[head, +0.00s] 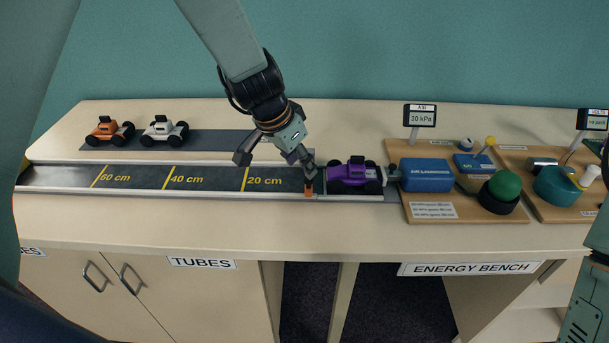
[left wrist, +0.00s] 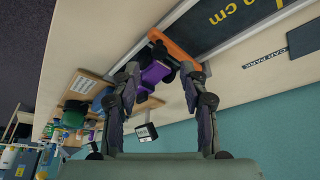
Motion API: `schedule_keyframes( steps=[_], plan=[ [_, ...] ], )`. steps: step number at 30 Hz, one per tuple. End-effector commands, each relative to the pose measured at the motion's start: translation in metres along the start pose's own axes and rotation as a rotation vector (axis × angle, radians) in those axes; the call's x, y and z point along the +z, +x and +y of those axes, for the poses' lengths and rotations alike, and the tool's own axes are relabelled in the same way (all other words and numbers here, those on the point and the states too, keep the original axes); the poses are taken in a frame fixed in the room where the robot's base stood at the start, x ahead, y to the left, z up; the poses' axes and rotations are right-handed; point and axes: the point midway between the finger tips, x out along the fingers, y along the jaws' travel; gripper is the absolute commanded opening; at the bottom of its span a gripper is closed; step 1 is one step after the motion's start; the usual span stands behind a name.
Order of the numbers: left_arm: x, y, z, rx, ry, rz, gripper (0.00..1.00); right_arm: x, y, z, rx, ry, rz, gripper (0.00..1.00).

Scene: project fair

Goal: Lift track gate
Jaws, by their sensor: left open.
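The track gate (head: 308,190) is a small orange bar across the dark track (head: 215,180), just left of the purple car (head: 353,176). In the left wrist view the orange gate (left wrist: 176,46) lies across the end of the track, just beyond the fingertips. My left gripper (head: 307,172) points down over the gate in the head view. Its jaws (left wrist: 158,72) are open and empty in the left wrist view; contact with the gate cannot be made out. The fingers hide part of the gate. My right arm shows at the right edge; its gripper is not clearly visible.
A blue cylinder unit (head: 426,175) stands behind the purple car, with a green dome (head: 504,186) and a sign (head: 420,116) beside it. An orange car (head: 108,130) and a white car (head: 164,132) stand on the back strip. The front tabletop (head: 200,225) is clear.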

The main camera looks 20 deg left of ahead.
Motion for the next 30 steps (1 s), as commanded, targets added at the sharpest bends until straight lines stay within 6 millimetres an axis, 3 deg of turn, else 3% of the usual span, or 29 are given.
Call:
schedule_keyframes(
  steps=[3, 9, 20, 30],
  plan=[
    [0.002, 0.022, 0.001, 0.001, 0.002, -0.003, 0.44, 0.000, 0.005, 0.000, 0.000, 0.000, -0.001, 0.00],
    [0.003, 0.043, 0.001, 0.002, 0.002, -0.002, 0.44, 0.000, 0.007, 0.000, 0.000, 0.000, -0.001, 0.00],
    [0.003, 0.048, 0.001, 0.002, 0.001, -0.001, 0.44, 0.000, 0.007, 0.000, 0.000, 0.000, -0.001, 0.00],
    [0.003, 0.048, 0.002, 0.002, 0.001, -0.001, 0.17, 0.000, 0.007, 0.000, 0.000, 0.000, 0.000, 0.00]
  ],
)
